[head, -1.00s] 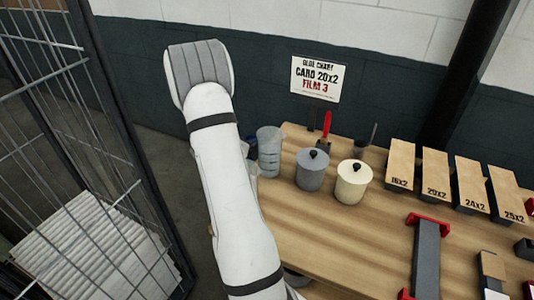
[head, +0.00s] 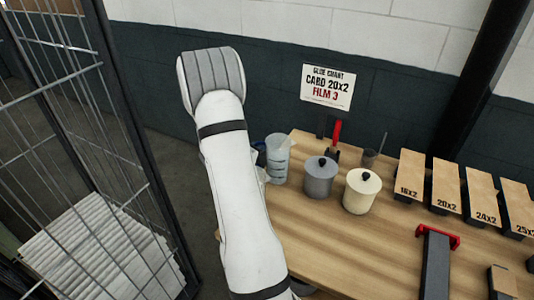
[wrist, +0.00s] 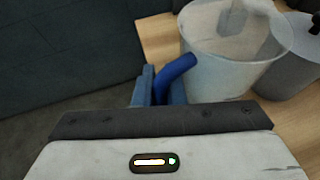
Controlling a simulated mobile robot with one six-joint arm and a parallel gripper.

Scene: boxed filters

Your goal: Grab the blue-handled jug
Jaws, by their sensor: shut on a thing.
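The jug (head: 279,162) is pale and translucent with markings on its side. It stands at the left end of the wooden bench, and a bit of blue shows at its left in the head view. In the wrist view the jug (wrist: 228,62) is at upper right with a pale stick inside, and its blue handle (wrist: 177,72) curves down toward me. My gripper (wrist: 160,88) is shut on the handle, with its fingers at either side of it. In the head view my arm hides the gripper.
A grey lidded pot (head: 320,178) stands close to the jug's right, then a cream pot (head: 361,192). A sign (head: 328,87) stands behind. Labelled boxes (head: 445,185) line the bench's right. A wire cage (head: 75,130) stands left of my arm.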

